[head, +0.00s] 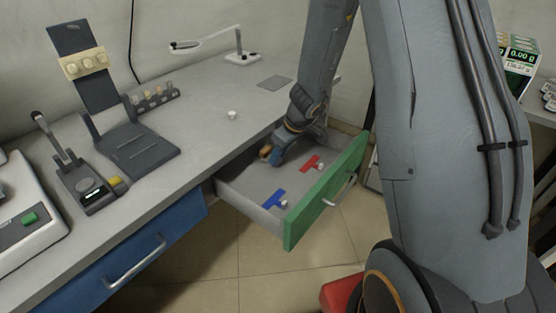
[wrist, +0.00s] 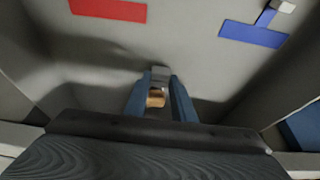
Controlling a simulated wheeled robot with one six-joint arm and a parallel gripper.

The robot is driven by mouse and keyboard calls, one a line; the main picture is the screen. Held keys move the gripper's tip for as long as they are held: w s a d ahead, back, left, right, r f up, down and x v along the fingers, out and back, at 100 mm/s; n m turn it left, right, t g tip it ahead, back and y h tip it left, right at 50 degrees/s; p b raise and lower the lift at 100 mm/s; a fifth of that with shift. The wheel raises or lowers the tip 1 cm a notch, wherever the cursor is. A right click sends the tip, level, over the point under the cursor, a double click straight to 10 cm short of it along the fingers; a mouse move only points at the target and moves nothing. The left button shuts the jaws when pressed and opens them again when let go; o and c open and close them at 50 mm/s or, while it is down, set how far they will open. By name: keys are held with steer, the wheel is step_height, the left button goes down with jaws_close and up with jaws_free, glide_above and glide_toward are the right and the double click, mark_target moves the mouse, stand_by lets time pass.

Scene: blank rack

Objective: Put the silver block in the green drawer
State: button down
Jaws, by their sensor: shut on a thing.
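The green drawer (head: 305,212) is pulled out from under the bench, and its grey inside shows. My gripper (head: 268,155) is low inside it, towards the back left. In the wrist view my gripper (wrist: 158,95) is shut on a small block. The block has a silver-grey face (wrist: 160,73) between the fingertips and a copper-coloured part nearer the palm. I take it for the silver block; whether it touches the drawer floor I cannot tell.
In the drawer a small pale block (head: 284,204) is by a blue marking and another (head: 321,166) by a red one. A small whitish piece (head: 232,115) is on the bench. The blue drawer (head: 130,258) is shut. A rack (head: 152,100) stands on the bench.

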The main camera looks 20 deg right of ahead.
steer(key=shift+f, duration=0.7)
steer(key=shift+f+b, duration=0.15)
steer(key=shift+b, duration=0.2)
steer(key=c, duration=1.5)
jaws_free()
steer(key=shift+r, duration=0.2)
steer(key=p+v, duration=0.2)
steer(key=v, duration=0.9)
steer(key=s+r+m+g+h, duration=0.1)
steer(key=s+r+m, duration=0.1)
steer(key=s, duration=0.5)
steer(key=s+d+r+m+g, duration=0.1)
steer(key=s+m, duration=0.3)
steer(key=s, duration=0.4)
steer(key=s+r+m+g+h, duration=0.1)
steer(key=s+r+m, duration=0.1)
steer(key=s, duration=0.6)
steer(key=shift+s+d+r+m+g+h, duration=0.1)
steer(key=shift+d+r+m+g+h, duration=0.1)
steer(key=shift+r, duration=0.15)
steer(key=shift+s+d+r+m+g+h, duration=0.1)
steer(key=shift+r+m, duration=0.1)
steer(key=shift+r, duration=0.15)
